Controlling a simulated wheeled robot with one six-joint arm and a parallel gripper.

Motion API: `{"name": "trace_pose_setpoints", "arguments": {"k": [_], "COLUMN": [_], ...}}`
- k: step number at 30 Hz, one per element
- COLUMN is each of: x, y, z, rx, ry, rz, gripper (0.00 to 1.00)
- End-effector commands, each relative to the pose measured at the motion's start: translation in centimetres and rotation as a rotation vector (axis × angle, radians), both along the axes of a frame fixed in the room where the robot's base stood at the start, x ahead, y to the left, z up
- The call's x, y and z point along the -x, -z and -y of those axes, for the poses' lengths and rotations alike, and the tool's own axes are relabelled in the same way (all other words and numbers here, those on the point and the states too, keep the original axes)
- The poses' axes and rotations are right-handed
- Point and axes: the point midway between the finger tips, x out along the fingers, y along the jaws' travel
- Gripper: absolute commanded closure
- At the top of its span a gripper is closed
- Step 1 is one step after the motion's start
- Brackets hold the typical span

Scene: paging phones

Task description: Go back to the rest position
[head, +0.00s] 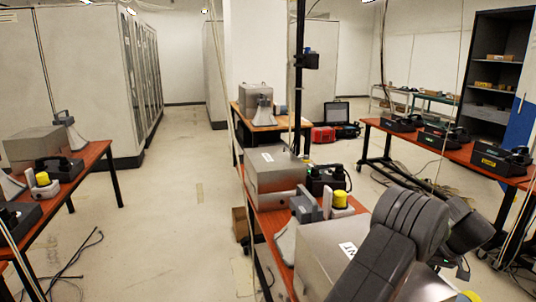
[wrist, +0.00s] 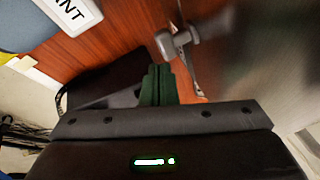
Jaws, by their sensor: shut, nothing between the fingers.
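My arm reaches in from the bottom right of the head view, over the near table with the grey metal boxes. My gripper (wrist: 158,72) shows in the wrist view as two dark green fingers close together, shut with nothing between them. Behind them is a red-brown wooden surface (wrist: 115,35). In the head view the gripper is mostly hidden behind my arm; only a dark part with a small green light shows.
A grey metal box (head: 325,245) with a white label stands under my arm. Beside it are a grey horn (head: 286,243), a yellow-topped device (head: 340,198) and a black phone (head: 327,178). Another table (head: 85,160) is at left. The middle floor (head: 180,230) is clear.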

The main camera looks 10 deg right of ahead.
Motion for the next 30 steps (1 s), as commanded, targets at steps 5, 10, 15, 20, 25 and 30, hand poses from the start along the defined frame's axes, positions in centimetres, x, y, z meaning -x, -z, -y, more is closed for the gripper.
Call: {"name": "trace_pose_setpoints", "arguments": {"k": [5, 10, 15, 20, 25, 30], "x": [-0.8, -1.1, -1.2, -1.2, -1.4, -2.0], "y": [2.0, 2.7, 2.9, 2.9, 2.1, 0.0], "z": [-0.5, -0.6, -0.7, -0.7, -0.7, -0.6], "rx": [-0.005, -0.004, -0.005, -0.006, 0.000, 0.018], "ry": [-0.001, 0.001, 0.000, 0.000, 0.000, -0.002], "rz": [-0.003, -0.003, -0.003, -0.004, -0.001, 0.010], "gripper": [1.00, 1.00, 1.00, 1.00, 1.00, 1.00]}}
